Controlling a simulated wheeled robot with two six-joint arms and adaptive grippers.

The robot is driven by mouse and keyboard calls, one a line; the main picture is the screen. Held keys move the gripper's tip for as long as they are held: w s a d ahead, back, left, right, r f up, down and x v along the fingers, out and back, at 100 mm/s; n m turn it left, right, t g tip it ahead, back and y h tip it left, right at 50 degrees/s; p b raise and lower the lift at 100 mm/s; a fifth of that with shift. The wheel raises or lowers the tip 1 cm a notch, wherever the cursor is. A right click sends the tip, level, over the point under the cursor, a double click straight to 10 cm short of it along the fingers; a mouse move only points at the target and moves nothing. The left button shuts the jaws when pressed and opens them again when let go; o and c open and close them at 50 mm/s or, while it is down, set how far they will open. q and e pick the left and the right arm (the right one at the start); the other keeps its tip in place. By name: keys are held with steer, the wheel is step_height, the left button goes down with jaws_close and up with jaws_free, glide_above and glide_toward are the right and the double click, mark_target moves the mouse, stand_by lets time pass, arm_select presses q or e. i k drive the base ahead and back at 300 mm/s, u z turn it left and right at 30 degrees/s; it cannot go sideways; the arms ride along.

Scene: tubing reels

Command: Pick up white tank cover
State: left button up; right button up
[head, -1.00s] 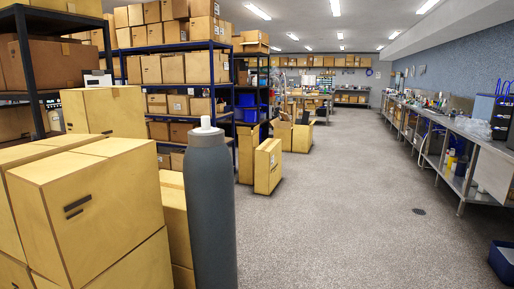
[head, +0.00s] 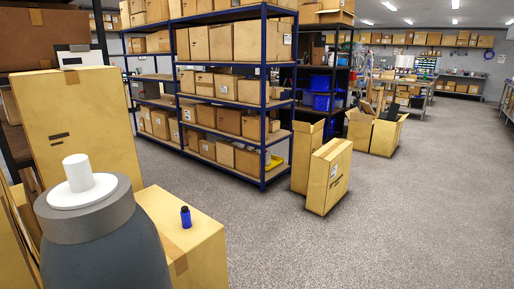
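The white tank cover (head: 78,186) sits upright on top of the tall grey tank (head: 98,245), at the lower left of the head view. It has a flat round flange and a short knob. The tank's lower part is cut off by the picture's bottom edge. Neither of my grippers shows in the head view.
Cardboard boxes (head: 75,120) are stacked behind the tank, and a small blue bottle (head: 186,217) stands on a lower box. A blue-framed shelf (head: 262,110) holds several boxes. Tall cartons (head: 328,176) stand on the floor. The grey floor (head: 400,230) at the right is clear.

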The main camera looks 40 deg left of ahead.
mark_target(82, 188)
steer(key=i, duration=1.4)
steer(key=u, duration=2.45)
steer(key=i, duration=0.4)
steer(key=u, duration=1.1)
